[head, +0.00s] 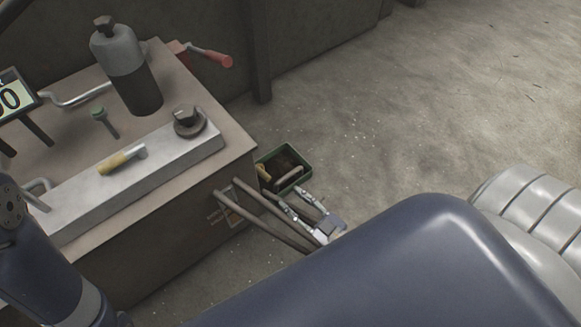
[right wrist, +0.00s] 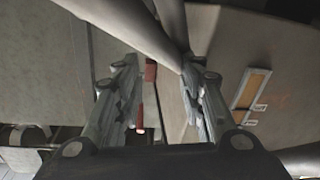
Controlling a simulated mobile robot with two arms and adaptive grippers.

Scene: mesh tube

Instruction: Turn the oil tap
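A lever with a yellow grip (head: 112,163) lies on the long pale metal block (head: 165,172) on top of the cabinet. A red-handled lever (head: 212,57) sticks out from the cabinet's back edge. I cannot tell which of these is the oil tap. My right gripper (head: 297,201) is low by the cabinet's front right corner, beside two bars. In the right wrist view its fingers (right wrist: 163,75) are apart, with nothing clearly held between them. A small red part (right wrist: 150,70) shows beyond the gap. My left gripper is not in view.
Two grey bars (head: 262,212) slope out from the cabinet front (head: 170,240), close to my right gripper. A green bin (head: 296,176) with loose items stands on the floor. A grey and black cylinder (head: 128,70) and a display (head: 14,98) stand on top. Floor to the right is clear.

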